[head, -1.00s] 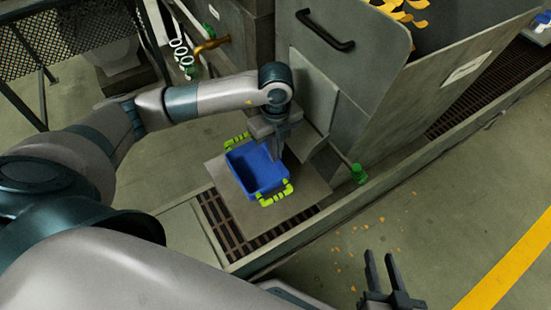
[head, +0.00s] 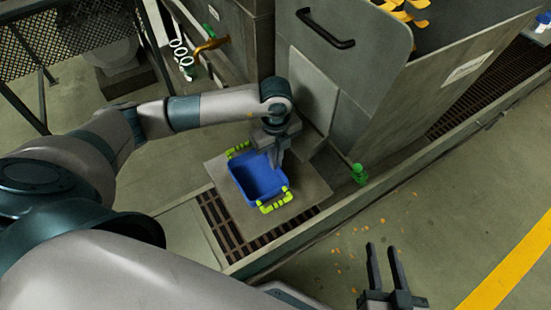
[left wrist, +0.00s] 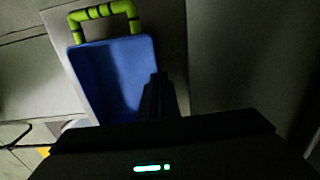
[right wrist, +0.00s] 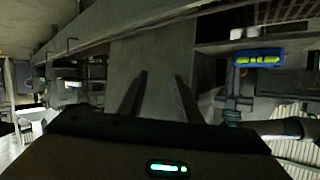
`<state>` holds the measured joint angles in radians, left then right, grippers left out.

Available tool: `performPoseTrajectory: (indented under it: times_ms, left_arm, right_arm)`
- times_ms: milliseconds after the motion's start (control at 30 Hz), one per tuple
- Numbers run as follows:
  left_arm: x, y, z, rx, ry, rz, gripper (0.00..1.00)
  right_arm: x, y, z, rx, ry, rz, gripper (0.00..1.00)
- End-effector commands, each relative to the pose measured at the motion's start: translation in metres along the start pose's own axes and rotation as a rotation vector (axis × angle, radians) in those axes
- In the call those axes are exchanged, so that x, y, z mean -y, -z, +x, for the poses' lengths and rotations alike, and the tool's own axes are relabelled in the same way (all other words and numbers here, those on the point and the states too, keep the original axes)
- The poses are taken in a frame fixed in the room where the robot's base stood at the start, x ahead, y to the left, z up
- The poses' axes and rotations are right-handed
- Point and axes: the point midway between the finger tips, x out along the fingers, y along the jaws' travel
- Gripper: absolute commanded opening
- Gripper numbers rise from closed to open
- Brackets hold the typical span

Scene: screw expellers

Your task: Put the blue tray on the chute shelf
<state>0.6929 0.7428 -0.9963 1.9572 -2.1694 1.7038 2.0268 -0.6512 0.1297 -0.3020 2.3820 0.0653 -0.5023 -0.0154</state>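The blue tray (head: 258,190), with yellow-green handles at both ends, is upright and looks empty inside. In the head view it is over the flat grey shelf plate (head: 312,187) in front of the chute; I cannot tell whether it touches the plate. My left gripper (head: 277,160) is shut on the tray's chute-side rim. The left wrist view shows a dark finger along the rim of the tray (left wrist: 108,75); the other finger is hidden. The tray also shows from the side in the right wrist view (right wrist: 262,52). My right gripper (head: 384,250) is open and empty, away from the tray.
The grey machine wall with a black handle (head: 325,30) stands behind the shelf. A green-ended rod (head: 358,173) sticks out to the right. A brown grate (head: 222,222) lies below the plate. A brass tap (head: 211,44) is at the back. Floor at right is open.

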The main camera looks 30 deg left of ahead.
Motion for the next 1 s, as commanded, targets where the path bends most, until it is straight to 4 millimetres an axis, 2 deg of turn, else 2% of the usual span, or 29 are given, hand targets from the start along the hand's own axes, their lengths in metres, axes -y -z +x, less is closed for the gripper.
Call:
performPoseTrajectory:
  times_ms: [67, 133, 633, 767, 1000]
  left_arm:
    - [0.0, 0.0, 0.002, 0.0, 0.0, 0.0, 0.0]
    - [0.0, 0.0, 0.002, 0.0, 0.0, 0.0, 0.1]
    - [0.0, 0.0, -0.003, 0.0, 0.001, 0.0, 0.1]
    - [0.001, 0.0, -0.018, 0.0, 0.003, 0.001, 0.1]
    - [0.001, -0.001, -0.059, 0.001, 0.004, 0.0, 0.1]
  right_arm:
    - [0.001, 0.002, 0.0, -0.012, 0.001, -0.001, 0.31]
    - [0.001, 0.004, 0.0, -0.018, 0.002, -0.002, 0.31]
    - [0.001, 0.0, 0.0, 0.006, 0.002, 0.001, 0.31]
    - [-0.004, -0.01, -0.002, 0.059, -0.008, 0.006, 0.31]
    - [-0.009, -0.03, -0.008, 0.179, -0.017, 0.02, 0.31]
